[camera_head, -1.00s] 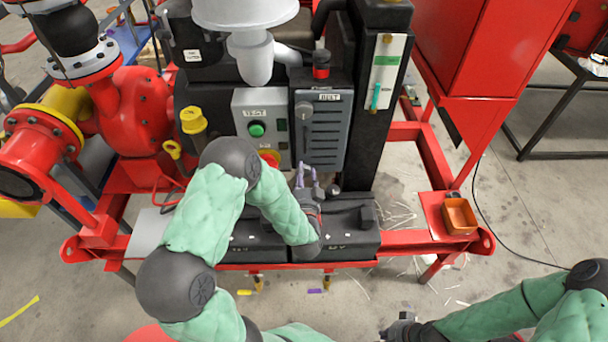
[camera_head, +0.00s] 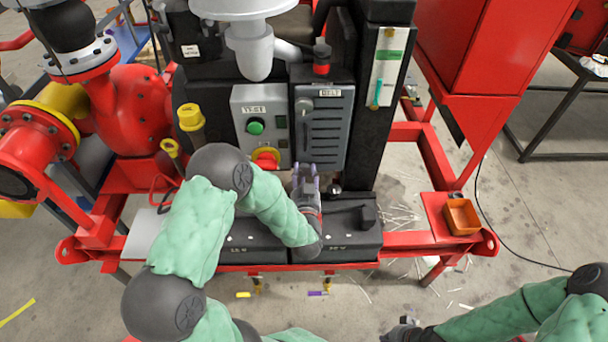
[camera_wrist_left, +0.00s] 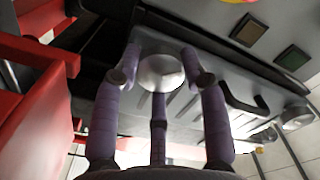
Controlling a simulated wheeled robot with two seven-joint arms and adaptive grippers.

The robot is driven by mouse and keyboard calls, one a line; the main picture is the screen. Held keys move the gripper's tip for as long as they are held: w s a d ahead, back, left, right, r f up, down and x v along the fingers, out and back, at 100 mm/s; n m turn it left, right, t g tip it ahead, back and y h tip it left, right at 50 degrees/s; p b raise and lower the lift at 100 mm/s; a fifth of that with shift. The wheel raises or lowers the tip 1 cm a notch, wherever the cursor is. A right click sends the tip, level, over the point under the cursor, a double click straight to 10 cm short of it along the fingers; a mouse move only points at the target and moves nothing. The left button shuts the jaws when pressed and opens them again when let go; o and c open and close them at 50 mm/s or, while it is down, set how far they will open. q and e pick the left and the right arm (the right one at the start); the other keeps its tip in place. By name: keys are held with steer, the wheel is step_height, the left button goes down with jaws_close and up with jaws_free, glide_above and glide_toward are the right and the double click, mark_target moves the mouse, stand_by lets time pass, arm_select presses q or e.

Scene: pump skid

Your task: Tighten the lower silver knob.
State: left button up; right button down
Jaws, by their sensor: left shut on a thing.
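The grey slotted panel labelled BELT (camera_head: 328,130) stands at the centre of the head view. Its upper silver knob (camera_head: 303,107) is at the panel's upper left and also shows at the right of the left wrist view (camera_wrist_left: 296,118). The lower silver knob (camera_wrist_left: 160,72) is round and sits between my fingers in the left wrist view; in the head view the gripper hides it. My left gripper (camera_head: 305,173), with purple fingers, is shut on this knob at the panel's lower end. My right gripper (camera_head: 403,328) is at the bottom edge, away from the panel, its fingers unclear.
A grey TEST box (camera_head: 258,125) with a green button and a red button stands left of the panel. Black batteries (camera_head: 345,240) lie below my left gripper. A black column (camera_head: 378,120) rises on the right. An orange bin (camera_head: 461,216) sits on the red frame.

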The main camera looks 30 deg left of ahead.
arm_select(q)
steer(key=shift+w+r, duration=0.1)
steer(key=shift+r, duration=0.05)
stand_by(0.3)
steer(key=o, duration=1.1)
steer(key=shift+o, duration=0.2)
steer(key=shift+s+d, duration=0.3)
steer(key=shift+s, duration=0.1)
steer(key=v, duration=1.1)
steer(key=shift+s+a, duration=0.1)
